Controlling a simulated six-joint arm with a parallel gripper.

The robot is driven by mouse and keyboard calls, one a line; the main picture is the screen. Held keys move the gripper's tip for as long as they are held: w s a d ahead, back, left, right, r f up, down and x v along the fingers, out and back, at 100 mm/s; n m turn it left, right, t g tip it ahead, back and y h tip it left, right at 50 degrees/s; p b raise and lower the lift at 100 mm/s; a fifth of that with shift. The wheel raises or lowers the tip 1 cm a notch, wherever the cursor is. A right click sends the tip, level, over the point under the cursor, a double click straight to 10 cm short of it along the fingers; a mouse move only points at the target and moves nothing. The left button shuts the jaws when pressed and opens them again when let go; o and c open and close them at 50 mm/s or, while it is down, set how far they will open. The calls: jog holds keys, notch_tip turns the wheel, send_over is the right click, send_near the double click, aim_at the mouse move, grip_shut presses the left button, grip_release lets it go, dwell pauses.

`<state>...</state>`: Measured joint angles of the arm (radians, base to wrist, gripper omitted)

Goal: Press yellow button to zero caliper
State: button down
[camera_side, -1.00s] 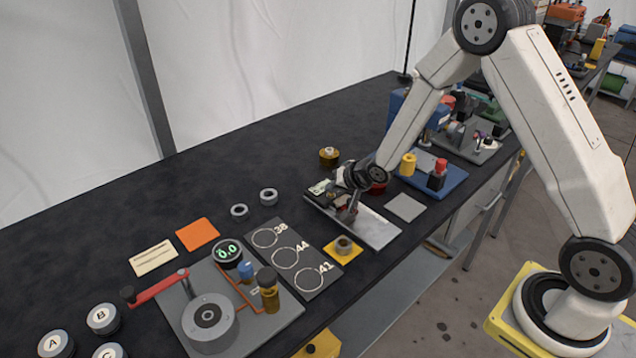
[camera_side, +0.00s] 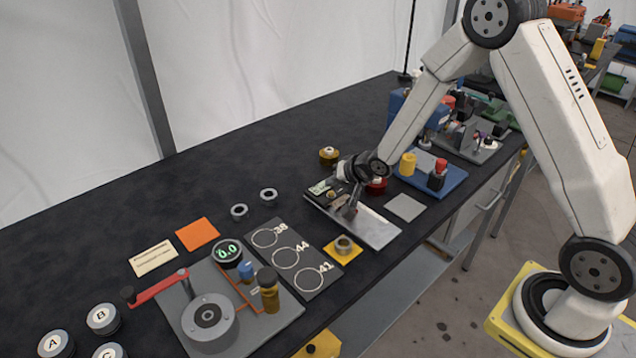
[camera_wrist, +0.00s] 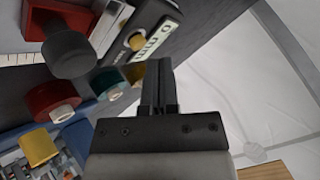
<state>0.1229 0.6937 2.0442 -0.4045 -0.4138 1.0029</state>
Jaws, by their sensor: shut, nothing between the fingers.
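The digital caliper (camera_wrist: 118,50) has a dark body, a pale display and a round yellow button (camera_wrist: 136,41) beside the display in the wrist view. The display (camera_wrist: 160,38) shows a 0 and "mm"; other digits cannot be made out. In the side view the caliper (camera_side: 322,188) lies on a grey plate (camera_side: 376,231), partly hidden by my wrist. My gripper (camera_wrist: 159,64) is shut and empty. Its fingertips appear just below and right of the yellow button in the wrist view. Whether they touch the caliper cannot be told. In the side view my gripper (camera_side: 351,209) points down over the plate.
A red round part (camera_side: 377,186) and a blue tray (camera_side: 440,180) with a yellow cylinder (camera_side: 407,164) stand right of the caliper. The back left table is clear.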

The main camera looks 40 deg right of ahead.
aim_at(334, 198)
jog(key=shift+r, duration=2.45)
jog(key=shift+s, duration=0.15)
jog(key=s+a+r+n+g, duration=0.1)
jog(key=s+n+g, duration=0.1)
jog(key=s, duration=0.5)
jog(key=s+a+n+g, duration=0.1)
jog(key=s+n+g, duration=0.1)
jog(key=s, duration=0.6)
jog(key=s+a+r+n+g+h, duration=0.1)
jog(key=s+n+g, duration=0.1)
jog(key=s, duration=0.5)
jog(key=shift+s+a+r+n+g, duration=0.25)
jog(key=shift+r+n+g, duration=0.05)
jog(key=shift+n, duration=0.6)
